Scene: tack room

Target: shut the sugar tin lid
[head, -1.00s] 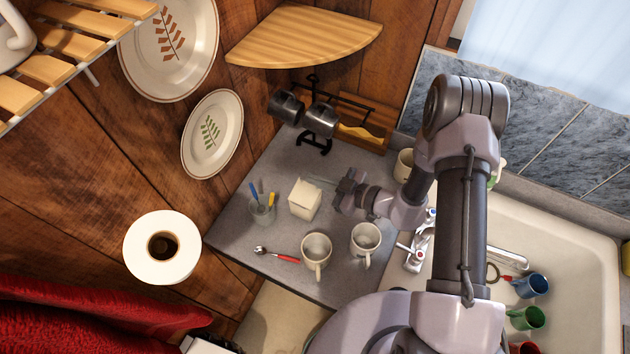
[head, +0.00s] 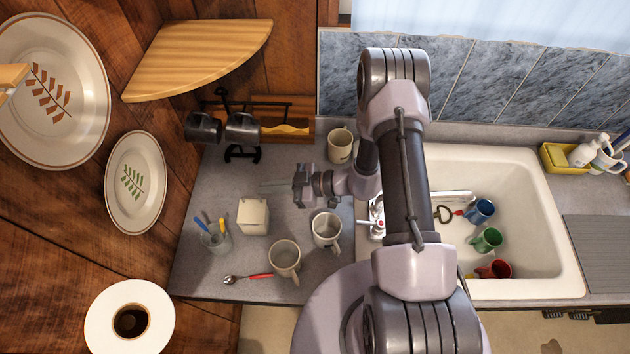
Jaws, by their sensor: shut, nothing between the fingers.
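The sugar tin appears to be the small white box (head: 253,217) on the grey counter, left of centre in the head view. Its top looks covered, with a small nub at the rear edge; I cannot tell whether the lid is fully down. My gripper (head: 297,186) is shut and empty. It is behind and to the right of the tin in the picture, apart from it, and points left. A faint pale strip shows just left of the gripper; I cannot tell what it is.
A glass with utensils (head: 215,238) stands left. A mug rack (head: 243,128) and another mug (head: 340,146) are behind. The sink (head: 520,225) is right.

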